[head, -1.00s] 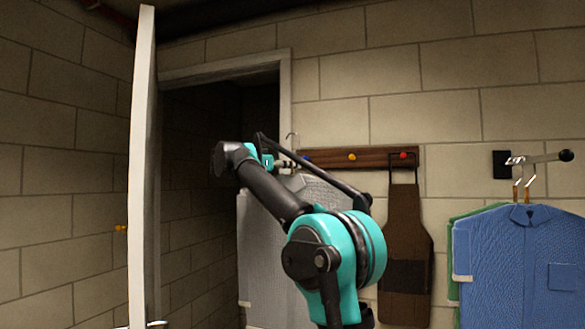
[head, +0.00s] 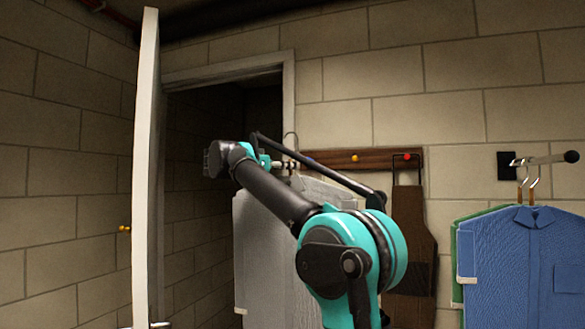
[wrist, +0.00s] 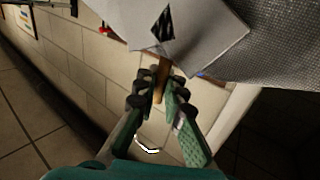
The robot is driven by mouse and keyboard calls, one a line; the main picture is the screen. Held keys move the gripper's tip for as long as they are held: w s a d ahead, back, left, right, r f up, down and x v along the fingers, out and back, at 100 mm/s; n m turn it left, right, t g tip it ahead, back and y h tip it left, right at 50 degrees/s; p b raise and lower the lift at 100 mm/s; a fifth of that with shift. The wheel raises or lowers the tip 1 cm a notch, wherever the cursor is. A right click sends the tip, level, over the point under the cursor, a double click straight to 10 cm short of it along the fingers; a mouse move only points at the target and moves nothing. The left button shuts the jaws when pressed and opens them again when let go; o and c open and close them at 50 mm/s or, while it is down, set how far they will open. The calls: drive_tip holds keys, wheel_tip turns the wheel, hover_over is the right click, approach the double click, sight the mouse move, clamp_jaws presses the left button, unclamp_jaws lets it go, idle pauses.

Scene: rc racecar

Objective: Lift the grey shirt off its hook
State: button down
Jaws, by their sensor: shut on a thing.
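The grey shirt (head: 262,250) hangs on a hanger in front of the dark doorway, left of the wooden peg rail. In the wrist view my gripper (wrist: 160,92) is shut on the tan neck of the hanger (wrist: 162,70). The shirt (wrist: 275,45) and its collar lie beyond the fingers. My arm hides part of the shirt's right side.
The wooden rail (head: 380,157) has yellow and red pegs. A brown apron (head: 412,225) hangs from the red one. A blue shirt (head: 530,250) and a green one (head: 464,245) hang on a wall bar at right. An open white door (head: 146,170) stands left.

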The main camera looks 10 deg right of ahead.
drive_tip(key=shift+s+a, duration=0.6)
drive_tip(key=shift+s, duration=0.35)
drive_tip(key=shift+s+a, duration=0.55)
drive_tip(key=shift+s, duration=0.35)
